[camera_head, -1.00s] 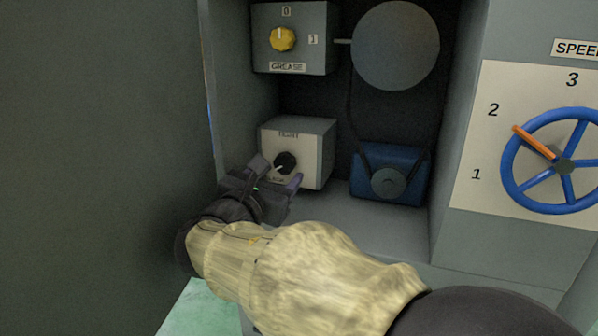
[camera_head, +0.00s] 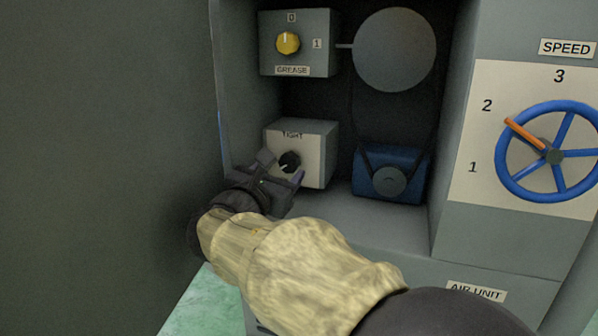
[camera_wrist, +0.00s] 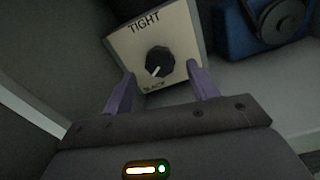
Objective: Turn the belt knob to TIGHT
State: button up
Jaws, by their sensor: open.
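The black belt knob (camera_head: 289,162) sits on the front of a white box (camera_head: 314,165) low in the cabinet; it also shows in the wrist view (camera_wrist: 160,63). TIGHT is printed above the knob. The lower label is partly hidden, but appears to read SLACK. The knob's white pointer mark points down and a little left, toward the lower label. My gripper (camera_wrist: 161,88) is open, its two purple fingers apart, just in front of the box and below the knob in the wrist view. Nothing is between the fingers, and I see no contact with the knob.
Above is the GREASE box with a yellow knob (camera_head: 288,43). A grey disc (camera_head: 394,50) and a blue motor (camera_head: 408,160) with a belt stand to the right. A blue SPEED handwheel (camera_head: 553,157) is far right. A grey panel (camera_head: 100,150) fills the left side.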

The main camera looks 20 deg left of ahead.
aim_at(289, 165)
jog(key=w, duration=0.2)
jog(key=shift+w+d+f+b, duration=0.1)
jog(key=shift+w+d+b, duration=0.25)
jog(key=shift+w+d, duration=0.05)
jog(key=shift+w+a, duration=0.25)
jog(key=shift+a, duration=0.1)
jog(key=shift+s+a, duration=0.1)
jog(key=shift+d, duration=0.2)
jog(key=c, duration=1)
jog(key=shift+d, duration=0.1)
jog(key=shift+w, duration=0.2)
